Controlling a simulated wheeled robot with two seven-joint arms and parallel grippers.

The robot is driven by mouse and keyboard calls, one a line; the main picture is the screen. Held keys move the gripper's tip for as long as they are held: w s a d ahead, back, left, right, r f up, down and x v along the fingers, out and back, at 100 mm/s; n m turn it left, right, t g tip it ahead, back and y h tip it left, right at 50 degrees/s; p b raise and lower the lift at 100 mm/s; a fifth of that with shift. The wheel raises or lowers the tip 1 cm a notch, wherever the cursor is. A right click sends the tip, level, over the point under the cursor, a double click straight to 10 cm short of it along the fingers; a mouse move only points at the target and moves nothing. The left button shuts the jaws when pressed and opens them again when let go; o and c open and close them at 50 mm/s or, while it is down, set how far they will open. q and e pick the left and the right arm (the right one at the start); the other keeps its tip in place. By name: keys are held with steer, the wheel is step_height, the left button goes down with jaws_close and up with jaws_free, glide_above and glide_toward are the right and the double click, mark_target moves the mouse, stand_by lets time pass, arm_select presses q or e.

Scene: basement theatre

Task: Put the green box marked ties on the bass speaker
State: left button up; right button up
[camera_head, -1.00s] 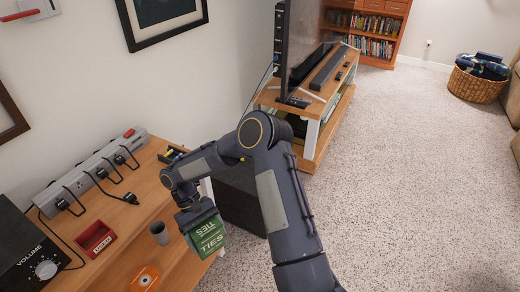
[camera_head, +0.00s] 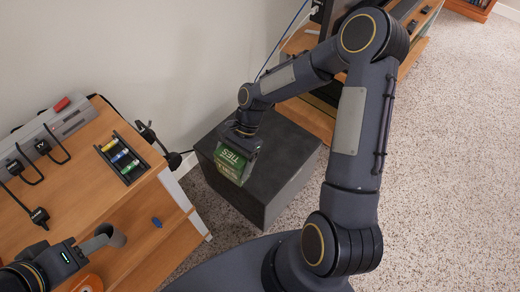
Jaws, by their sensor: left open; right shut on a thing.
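The green box marked TIES (camera_head: 231,163) is in my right gripper (camera_head: 242,138), which is shut on it from above. The box hangs over the left part of the top of the black bass speaker (camera_head: 280,165). I cannot tell whether it touches the speaker. The speaker stands on the carpet between the wooden desk and the TV stand. My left gripper (camera_head: 92,245) is open at the lower left, over the desk, close to a grey cup (camera_head: 117,237).
The wooden desk (camera_head: 150,205) holds a power strip (camera_head: 45,135) with plugs, a black tray of batteries (camera_head: 122,157) and a small blue item (camera_head: 157,222). The TV stand (camera_head: 305,115) is behind the speaker. Carpet at the right is clear.

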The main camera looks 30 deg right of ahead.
steer(key=f+m+t+b, duration=0.1)
steer(key=m, duration=0.1)
steer(key=f+m+t+b, duration=0.1)
steer(key=f+m, duration=0.1)
steer(key=s+f+m+t+b, duration=0.1)
steer(key=f+m+b, duration=0.1)
steer(key=shift+s+d+m+t+y, duration=0.1)
steer(key=shift+d+m+t+y, duration=0.2)
steer(key=shift+d, duration=0.1)
steer(key=w+d+f+m+t+b, duration=0.1)
steer(key=d+f+m+b, duration=0.1)
steer(key=d+f, duration=0.3)
steer(key=w+d+f+m+t+h+b, duration=0.1)
steer(key=w+d+f+m+b, duration=0.1)
steer(key=d+f+m+b, duration=0.1)
steer(key=w+d+f+m+t+h+b, duration=0.1)
steer(key=d+f+m+b, duration=0.1)
steer(key=d+f+b, duration=0.2)
steer(key=shift+w+d+f+m+t, duration=0.15)
steer(key=shift+w+d+f+t, duration=0.05)
steer(key=shift+d+f, duration=0.9)
steer(key=shift+w+d+f+m+t, duration=0.2)
steer(key=shift+d+f, duration=0.55)
steer(key=shift+f, duration=0.65)
arm_select(q)
step_height(320, 180, down, 15)
arm_select(e)
steer(key=shift+r, duration=0.1)
